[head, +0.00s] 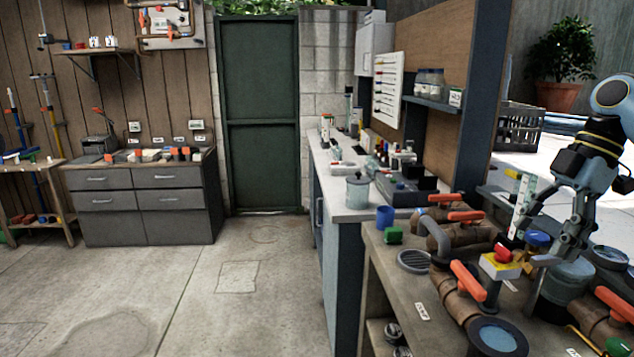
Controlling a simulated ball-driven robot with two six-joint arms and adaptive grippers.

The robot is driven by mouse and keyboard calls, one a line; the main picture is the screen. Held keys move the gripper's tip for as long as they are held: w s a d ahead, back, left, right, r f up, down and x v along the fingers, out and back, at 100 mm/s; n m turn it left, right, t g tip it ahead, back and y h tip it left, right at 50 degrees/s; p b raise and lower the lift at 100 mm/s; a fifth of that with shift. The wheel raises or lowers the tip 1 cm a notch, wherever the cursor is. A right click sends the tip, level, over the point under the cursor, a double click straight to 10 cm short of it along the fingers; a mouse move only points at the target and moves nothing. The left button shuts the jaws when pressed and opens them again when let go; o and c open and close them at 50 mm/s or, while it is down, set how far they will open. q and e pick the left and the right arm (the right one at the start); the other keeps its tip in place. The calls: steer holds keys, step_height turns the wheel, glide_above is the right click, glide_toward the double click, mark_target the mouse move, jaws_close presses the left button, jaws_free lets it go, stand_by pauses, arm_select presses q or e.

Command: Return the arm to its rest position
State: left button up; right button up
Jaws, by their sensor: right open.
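My right arm comes in from the right edge, and its dark gripper (545,248) points down over the pipework bench at the right. The right gripper is open. A white upright strip with coloured marks (522,207) shows just left of the fingers; I cannot tell whether they touch. My left gripper is not in view.
The bench (425,338) carries brown pipes with orange valve handles (468,281), a blue cup (385,216) behind and a green block (393,235). A pale counter (345,205) runs behind it. The concrete floor (250,270) at left is clear, up to a green door (262,120).

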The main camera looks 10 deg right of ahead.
steer(key=s+a+f+m+h, duration=0.3)
steer(key=s+a+f+m, duration=0.4)
steer(key=s+a+f, duration=0.55)
steer(key=s+a+m+t+h, duration=0.25)
steer(key=s+a+m, duration=0.25)
steer(key=s+m, duration=0.4)
steer(key=s+d+f+b, duration=0.15)
steer(key=f+b, duration=0.35)
steer(key=f, duration=1.3)
steer(key=s+d+f+b, duration=0.15)
steer(key=f+b, duration=0.35)
steer(key=f, duration=1.4)
arm_select(q)
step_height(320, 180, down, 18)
steer(key=b, duration=0.7)
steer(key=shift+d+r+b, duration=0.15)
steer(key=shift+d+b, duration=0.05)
steer(key=shift+b, duration=0.1)
arm_select(e)
steer(key=s+f+g, duration=0.2)
steer(key=s+f, duration=1.7)
steer(key=f, duration=0.4)
steer(key=shift+d, duration=0.35)
